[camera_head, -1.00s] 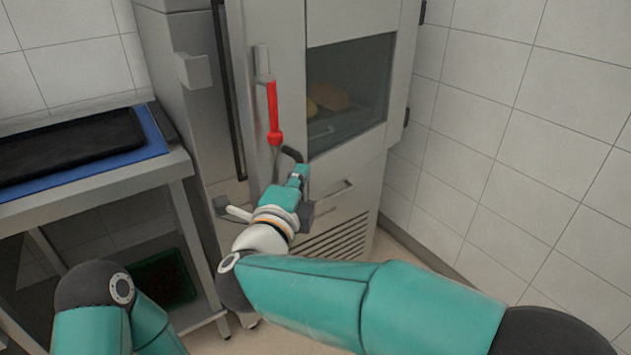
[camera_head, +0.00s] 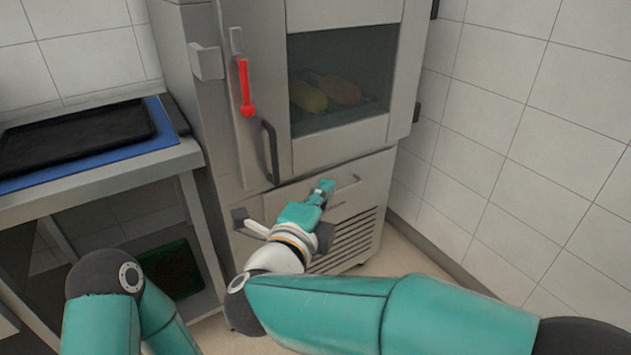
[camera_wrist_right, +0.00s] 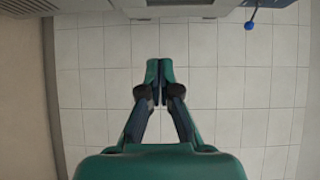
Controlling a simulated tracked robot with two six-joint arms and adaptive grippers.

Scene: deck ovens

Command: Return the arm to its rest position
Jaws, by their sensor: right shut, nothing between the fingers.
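My right gripper (camera_head: 321,192) is in front of the oven's lower panel, below the dark door handle (camera_head: 270,152). It is empty and apart from the handle. My right arm (camera_head: 330,305) reaches across from the lower right. My left arm (camera_head: 105,310) shows at the lower left; its gripper is out of view.
The oven (camera_head: 221,125) has its door (camera_head: 315,150) shut, with loaves (camera_head: 310,96) behind the glass. A red lever (camera_head: 245,88) is on its front. At left, a steel table (camera_head: 120,175) holds a blue mat (camera_head: 165,132) and black tray (camera_head: 75,138). A tiled wall is at right.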

